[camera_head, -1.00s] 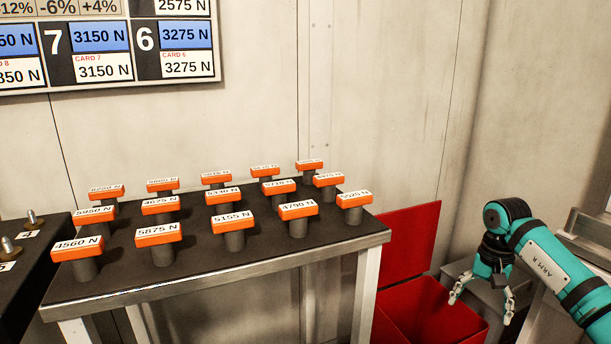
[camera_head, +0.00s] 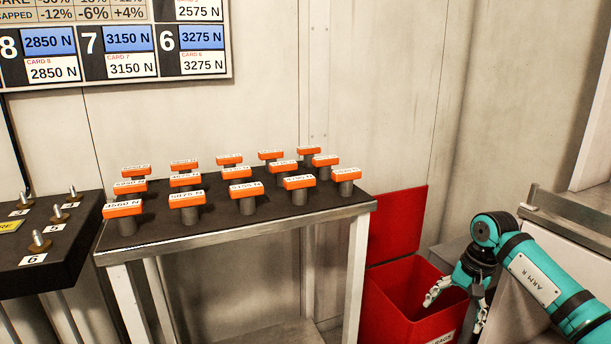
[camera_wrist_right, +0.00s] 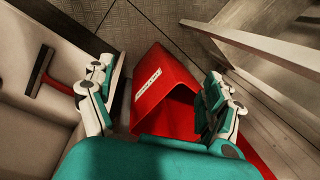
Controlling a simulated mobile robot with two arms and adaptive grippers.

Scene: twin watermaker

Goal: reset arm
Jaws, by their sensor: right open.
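My right arm (camera_head: 540,285) is teal and black and comes in from the lower right in the head view. My right gripper (camera_head: 457,302) hangs fingers down, open and empty, beside and over the right part of a red bin (camera_head: 395,312). In the right wrist view the two fingers of the gripper (camera_wrist_right: 158,100) are spread wide, with the red bin (camera_wrist_right: 160,85) between and beyond them. A white label shows on the bin. My left gripper is not in view.
A dark-topped table (camera_head: 230,228) holds several orange-topped tools with newton labels. A black bench (camera_head: 45,262) with numbered bolts stands at the left. A wall board (camera_head: 115,45) hangs above. A grey cabinet (camera_head: 580,235) stands close to my right arm.

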